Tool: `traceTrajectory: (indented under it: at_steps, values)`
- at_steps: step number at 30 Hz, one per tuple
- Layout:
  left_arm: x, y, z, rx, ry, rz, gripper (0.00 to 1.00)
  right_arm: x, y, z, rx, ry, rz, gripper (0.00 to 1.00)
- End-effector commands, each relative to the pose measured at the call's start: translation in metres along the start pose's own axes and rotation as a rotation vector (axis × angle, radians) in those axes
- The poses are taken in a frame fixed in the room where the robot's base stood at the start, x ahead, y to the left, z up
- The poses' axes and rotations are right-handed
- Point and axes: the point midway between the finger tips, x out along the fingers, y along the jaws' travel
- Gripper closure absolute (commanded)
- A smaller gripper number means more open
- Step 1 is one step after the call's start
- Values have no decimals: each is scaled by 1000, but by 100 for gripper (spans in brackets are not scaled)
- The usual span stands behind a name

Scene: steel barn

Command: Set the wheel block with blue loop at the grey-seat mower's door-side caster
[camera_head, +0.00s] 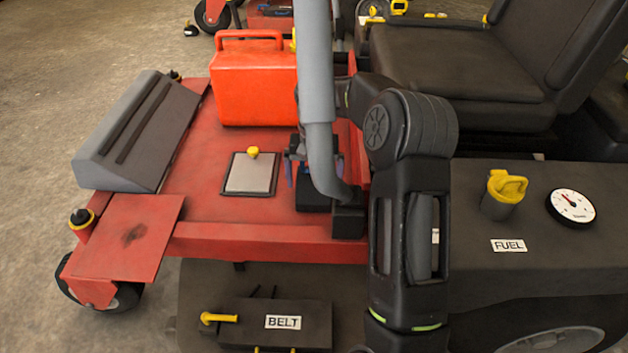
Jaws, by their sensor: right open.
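A dark block (313,197), apparently the wheel block, sits on the red deck behind the grey roll-bar post. Small blue parts show beside it, but I cannot make out a whole loop. My right gripper (314,160) is open over the block, partly hidden by the post. I cannot tell whether its fingers touch the block. The mower has a dark seat (455,60). Its near front caster (118,298) stands on the concrete at lower left, under a red plate. The far front caster is mostly hidden. My left gripper is not in view.
A red case (252,85) and a grey pad (251,174) with a yellow knob are on the deck. A grey wedge-shaped footrest (140,130) lies along its front. The grey post (316,90) rises before my right gripper. Open concrete (80,70) lies at left.

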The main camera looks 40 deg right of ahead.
Motion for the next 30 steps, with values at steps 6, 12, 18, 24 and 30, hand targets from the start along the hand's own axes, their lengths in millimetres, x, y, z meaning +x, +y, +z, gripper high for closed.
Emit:
traceTrajectory:
  at_steps: [6, 12, 18, 24, 30]
  values:
    - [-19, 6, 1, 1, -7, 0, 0, -44, -1, -1, -1, 3, -1, 0]
    - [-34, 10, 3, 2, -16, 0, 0, -86, -1, 0, -1, 2, -1, 0]
    - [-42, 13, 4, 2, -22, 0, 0, -109, 0, 0, 0, 1, 0, 0]
    - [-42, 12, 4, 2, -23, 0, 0, -112, 0, 0, 0, -1, 0, 0]
    - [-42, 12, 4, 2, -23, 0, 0, -111, 0, 0, 0, -1, 0, 0]
